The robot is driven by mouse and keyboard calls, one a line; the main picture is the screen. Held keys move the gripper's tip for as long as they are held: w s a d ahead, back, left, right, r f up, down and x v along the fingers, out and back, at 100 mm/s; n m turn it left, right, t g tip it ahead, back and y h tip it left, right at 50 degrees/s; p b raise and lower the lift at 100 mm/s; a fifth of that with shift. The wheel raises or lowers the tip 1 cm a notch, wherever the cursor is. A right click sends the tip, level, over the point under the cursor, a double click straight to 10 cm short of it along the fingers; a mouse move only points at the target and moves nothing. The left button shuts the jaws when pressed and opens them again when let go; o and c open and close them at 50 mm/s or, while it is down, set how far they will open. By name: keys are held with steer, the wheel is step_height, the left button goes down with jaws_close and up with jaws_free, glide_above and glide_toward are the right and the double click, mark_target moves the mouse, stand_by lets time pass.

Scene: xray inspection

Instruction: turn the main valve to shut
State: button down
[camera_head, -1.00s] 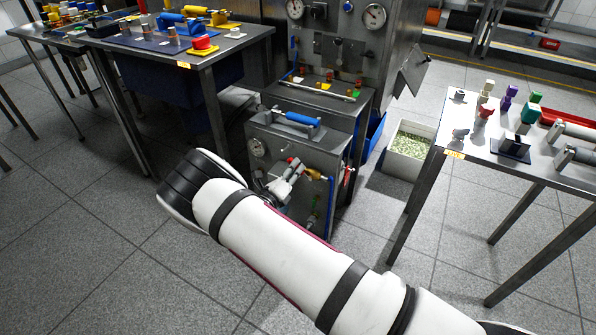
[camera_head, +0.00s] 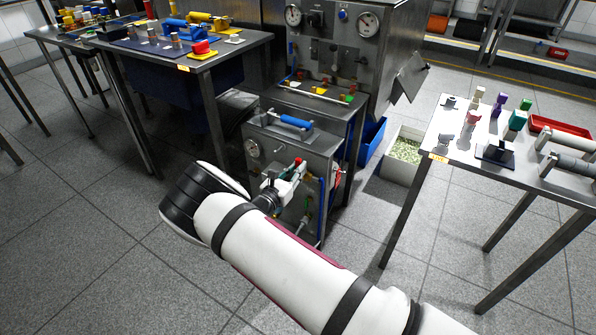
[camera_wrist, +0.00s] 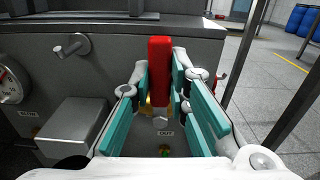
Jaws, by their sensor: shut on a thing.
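The valve's red handle (camera_wrist: 160,75) stands upright in the wrist view, with a bit of yellow (camera_wrist: 148,106) at its lower end. A label "OUT" is on the panel below it. My gripper (camera_wrist: 160,88) has its teal-padded fingers on both sides of the red handle and is shut on it. In the head view my gripper (camera_head: 288,182) is at the front of the low steel cabinet (camera_head: 262,172), with the red handle (camera_head: 298,163) at its tips. The fingers hide part of the handle and most of the valve body.
A gauge (camera_wrist: 10,86) and a grey box (camera_wrist: 72,128) are left of the valve. A blue-handled bar (camera_head: 295,121) tops the cabinet. Tables (camera_head: 200,57) (camera_head: 455,140) with parts stand on both sides. A bin (camera_head: 404,150) stands right of the cabinet. The floor in front is clear.

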steer(key=shift+s+d+m, duration=0.1)
steer(key=shift+m, duration=0.3)
steer(key=c, duration=1.5)
jaws_free()
steer(key=v, duration=1.2)
